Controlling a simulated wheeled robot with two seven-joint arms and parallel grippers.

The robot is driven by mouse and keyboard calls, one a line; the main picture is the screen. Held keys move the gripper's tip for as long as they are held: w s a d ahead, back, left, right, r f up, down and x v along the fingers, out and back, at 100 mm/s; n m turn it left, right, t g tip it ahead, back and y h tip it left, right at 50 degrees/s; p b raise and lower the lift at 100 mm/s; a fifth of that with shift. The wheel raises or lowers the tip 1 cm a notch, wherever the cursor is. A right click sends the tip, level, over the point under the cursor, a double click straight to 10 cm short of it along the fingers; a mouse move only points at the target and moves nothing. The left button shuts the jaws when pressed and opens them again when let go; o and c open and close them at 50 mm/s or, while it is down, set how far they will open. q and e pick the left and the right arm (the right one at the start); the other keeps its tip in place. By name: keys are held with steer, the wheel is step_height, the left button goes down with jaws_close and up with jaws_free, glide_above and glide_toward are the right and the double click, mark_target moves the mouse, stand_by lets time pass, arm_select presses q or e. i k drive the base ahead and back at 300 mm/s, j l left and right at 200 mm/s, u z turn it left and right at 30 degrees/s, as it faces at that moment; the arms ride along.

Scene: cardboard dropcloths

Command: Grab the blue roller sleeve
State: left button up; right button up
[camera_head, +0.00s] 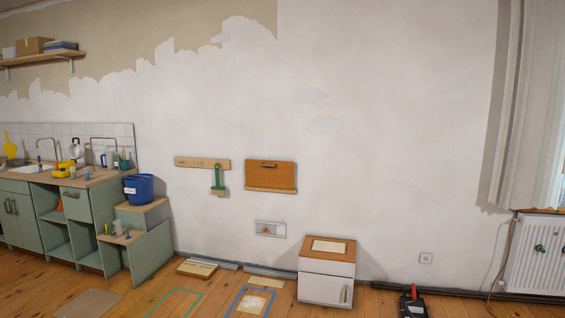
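I cannot make out the blue roller sleeve for certain. A small blue upright thing (103,160) stands on the worktop at the left, near the wall tiles, but it is too small to identify. Neither of my grippers can be recognised in the head view.
A blue bucket (139,188) stands on a green step-like cabinet (151,250) beside the sink counter (90,182). A white cabinet with a wooden top (326,277) stands by the wall. A black and red object (413,303) is at the bottom right. Taped outlines mark the wooden floor.

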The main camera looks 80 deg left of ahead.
mark_target(86, 171)
steer(key=j+u, duration=1.2)
steer(key=u, duration=0.15)
steer(key=i+j+u, duration=0.2)
steer(key=j+u, duration=0.25)
steer(key=i+j+u, duration=0.25)
steer(key=u, duration=0.2)
steer(key=i+j+u, duration=0.3)
steer(key=u, duration=0.15)
steer(key=i+j+u, duration=0.1)
steer(key=i+u, duration=0.6)
steer(key=u, duration=0.2)
steer(key=i+l+u, duration=0.1)
steer(key=i+u, duration=0.35)
steer(key=i+j+u, duration=0.15)
steer(key=i+u, duration=0.45)
steer(key=i, duration=0.15)
steer(key=i+j+z, duration=0.2)
steer(key=i+j, duration=0.15)
steer(key=i+j+z, duration=0.2)
steer(key=i+j, duration=0.15)
steer(key=i+j+z, duration=0.2)
steer(key=j, duration=0.3)
steer(key=i+j+z, duration=0.2)
steer(key=i+j, duration=0.2)
steer(key=j, duration=0.1)
